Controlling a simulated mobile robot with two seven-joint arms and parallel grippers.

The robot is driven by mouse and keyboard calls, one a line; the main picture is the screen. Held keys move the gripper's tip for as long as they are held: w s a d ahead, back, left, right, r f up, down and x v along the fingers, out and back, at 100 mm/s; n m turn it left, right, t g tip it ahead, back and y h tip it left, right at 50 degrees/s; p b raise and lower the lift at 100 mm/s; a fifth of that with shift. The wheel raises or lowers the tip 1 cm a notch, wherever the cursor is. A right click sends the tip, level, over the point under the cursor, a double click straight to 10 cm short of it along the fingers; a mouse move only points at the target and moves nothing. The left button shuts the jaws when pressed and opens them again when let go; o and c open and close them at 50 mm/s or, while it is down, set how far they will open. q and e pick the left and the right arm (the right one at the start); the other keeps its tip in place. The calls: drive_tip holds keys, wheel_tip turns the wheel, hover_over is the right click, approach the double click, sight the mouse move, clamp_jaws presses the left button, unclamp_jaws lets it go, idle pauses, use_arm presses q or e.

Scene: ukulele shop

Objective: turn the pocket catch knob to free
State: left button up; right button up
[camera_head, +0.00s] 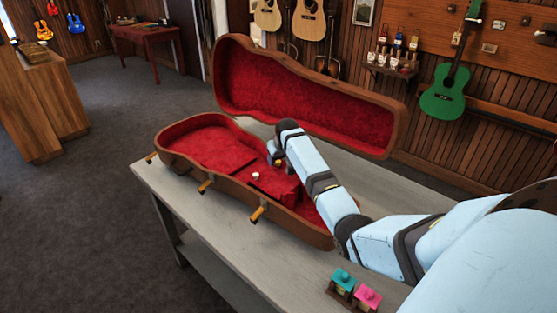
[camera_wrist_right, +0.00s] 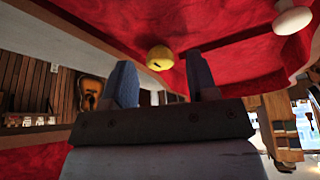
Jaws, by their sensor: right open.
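The brown case (camera_head: 170,165) lies open on the grey bench, its inside lined in red. A small yellow knob (camera_head: 278,162) shows beside my right gripper (camera_head: 274,157); in the right wrist view the yellow knob (camera_wrist_right: 159,58) sits between and just beyond the fingertips. A white knob (camera_head: 256,176) stands on the red pocket part to the left and nearer; it also shows in the right wrist view (camera_wrist_right: 293,19). Which knob is the pocket catch is not marked. My right gripper is open and empty, with no clear contact. My left gripper is out of view.
The raised case lid (camera_head: 310,95) stands behind my right arm. Latches (camera_head: 257,214) stick out along the case's near side. Teal (camera_head: 343,279) and pink (camera_head: 368,296) small objects stand on the bench (camera_head: 225,235) at the front. The bench's left front is clear.

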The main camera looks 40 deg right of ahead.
drive_tip(key=shift+w+f, duration=0.2)
drive_tip(key=shift+f, duration=0.15)
drive_tip(key=c, duration=0.9)
drive_tip(key=shift+c, duration=0.2)
